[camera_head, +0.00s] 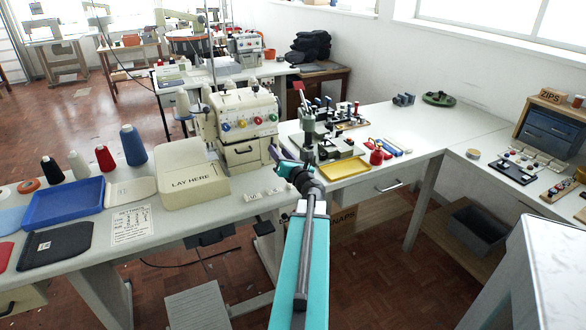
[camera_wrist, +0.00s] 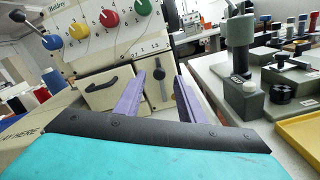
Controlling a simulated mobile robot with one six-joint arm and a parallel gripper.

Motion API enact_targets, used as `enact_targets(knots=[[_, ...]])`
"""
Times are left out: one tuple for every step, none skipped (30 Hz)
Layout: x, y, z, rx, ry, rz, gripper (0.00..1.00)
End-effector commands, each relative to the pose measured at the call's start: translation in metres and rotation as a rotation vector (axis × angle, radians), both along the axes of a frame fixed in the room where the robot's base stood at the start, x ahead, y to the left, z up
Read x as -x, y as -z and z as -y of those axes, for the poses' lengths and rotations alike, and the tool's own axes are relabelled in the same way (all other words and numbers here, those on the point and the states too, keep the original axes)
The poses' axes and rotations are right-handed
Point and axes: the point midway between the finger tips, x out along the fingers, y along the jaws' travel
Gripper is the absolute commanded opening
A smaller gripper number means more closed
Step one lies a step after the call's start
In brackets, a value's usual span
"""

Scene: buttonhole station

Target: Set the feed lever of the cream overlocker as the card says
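A cream box marked LAY HERE (camera_head: 192,182) stands left of the overlocker. A blue tray (camera_head: 63,203) and thread cones are farther left. A green press (camera_head: 308,120) and a yellow tray (camera_head: 343,169) stand close on the right.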

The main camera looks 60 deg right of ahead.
Motion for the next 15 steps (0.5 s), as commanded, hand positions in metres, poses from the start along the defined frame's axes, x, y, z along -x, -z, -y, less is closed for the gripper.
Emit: enact_targets(knots=[[0.005, 0.000, -0.005, 0.000, 0.001, 0.000, 0.36], [0.008, 0.000, -0.007, 0.000, 0.001, 0.000, 0.36], [0.011, 0.000, -0.010, 0.000, 0.001, 0.000, 0.36], [0.014, 0.000, -0.011, 0.000, 0.001, 0.000, 0.36], [0.017, 0.000, -0.013, -0.001, 0.001, 0.000, 0.36], [0.020, 0.000, -0.016, -0.001, 0.001, 0.001, 0.36], [0.023, 0.000, -0.018, 0.000, 0.000, 0.001, 0.36], [0.025, 0.000, -0.020, -0.001, 0.001, 0.001, 0.36], [0.029, 0.000, -0.022, -0.001, 0.001, 0.001, 0.36], [0.031, 0.000, -0.024, -0.001, 0.001, 0.002, 0.36], [0.034, 0.000, -0.026, -0.001, 0.001, 0.002, 0.36], [0.037, 0.000, -0.028, -0.001, 0.001, 0.002, 0.36], [0.039, 0.000, -0.031, -0.001, 0.000, 0.002, 0.36], [0.042, 0.000, -0.033, -0.001, -0.001, 0.002, 0.36], [0.045, 0.000, -0.035, -0.001, -0.001, 0.002, 0.36]])
